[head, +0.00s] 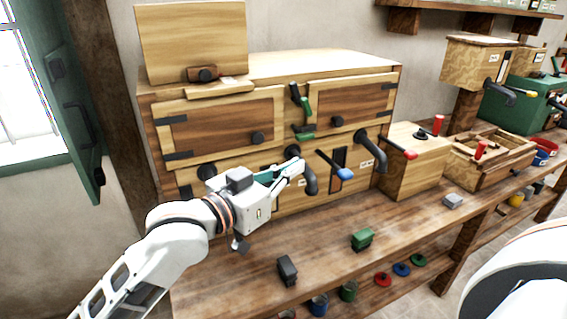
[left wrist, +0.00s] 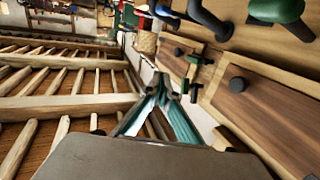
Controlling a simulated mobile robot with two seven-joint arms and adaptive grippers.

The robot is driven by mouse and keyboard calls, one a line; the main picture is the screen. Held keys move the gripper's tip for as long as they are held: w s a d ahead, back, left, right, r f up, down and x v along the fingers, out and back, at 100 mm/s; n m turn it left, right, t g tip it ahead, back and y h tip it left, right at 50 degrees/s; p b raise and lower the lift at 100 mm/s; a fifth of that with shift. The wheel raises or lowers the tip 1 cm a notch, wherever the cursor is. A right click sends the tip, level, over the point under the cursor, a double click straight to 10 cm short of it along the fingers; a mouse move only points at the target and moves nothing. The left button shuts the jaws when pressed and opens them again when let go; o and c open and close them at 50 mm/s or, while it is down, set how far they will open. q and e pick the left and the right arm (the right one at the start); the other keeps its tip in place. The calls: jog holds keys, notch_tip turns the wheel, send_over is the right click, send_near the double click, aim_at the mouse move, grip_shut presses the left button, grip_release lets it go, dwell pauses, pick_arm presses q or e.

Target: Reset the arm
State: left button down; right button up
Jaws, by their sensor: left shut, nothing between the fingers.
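My left arm (head: 170,240) reaches in from the lower left in the head view. My left gripper (head: 297,167) is shut and empty, in front of the wooden cabinet's lower front, close to a dark curved spout. Its closed teal-lined fingers also show in the left wrist view (left wrist: 165,90). The wooden cabinet (head: 330,62) has two brown doors with dark knobs and a green-handled latch (head: 301,98) between them. My right gripper is not in view.
A blue-tipped lever (head: 344,174) sticks out just right of the gripper. On the bench stand a black block (head: 287,270), a green block (head: 362,239) and a grey block (head: 452,201). A wooden box with a red-tipped lever (head: 415,165) stands right. A green shutter (head: 75,100) hangs left.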

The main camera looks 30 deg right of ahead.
pick_arm(q)
jog(key=shift+s, duration=0.15)
jog(key=w+a+f+n+t+y, duration=0.15)
jog(key=a+f+y, duration=0.25)
jog(key=a+f, duration=0.55)
jog(key=w+a+f+n+t+y, duration=0.1)
jog(key=a+f+n+t+y, duration=0.15)
jog(key=a+f, duration=0.7)
jog(key=w+a+f+n+t+y, duration=0.15)
jog(key=a+f+y, duration=0.3)
jog(key=a, duration=0.95)
jog(key=s+a+f+n+g+y, duration=0.1)
jog(key=s+a+f+y, duration=0.2)
jog(key=s+a, duration=0.5)
jog(key=s+a+f+g+y, duration=0.25)
jog(key=s+a+y, duration=0.2)
jog(key=a, duration=0.85)
jog(key=s+a+f+n+g+y, duration=0.1)
jog(key=s+a+f+y, duration=0.25)
jog(key=s+a, duration=0.5)
jog(key=w+d+f+n+t+h, duration=0.2)
jog(key=d+f+h, duration=0.6)
jog(key=d+f, duration=0.6)
jog(key=shift+w+d+f+t, duration=0.2)
jog(key=shift+w+t, duration=0.35)
jog(key=shift+t, duration=0.45)
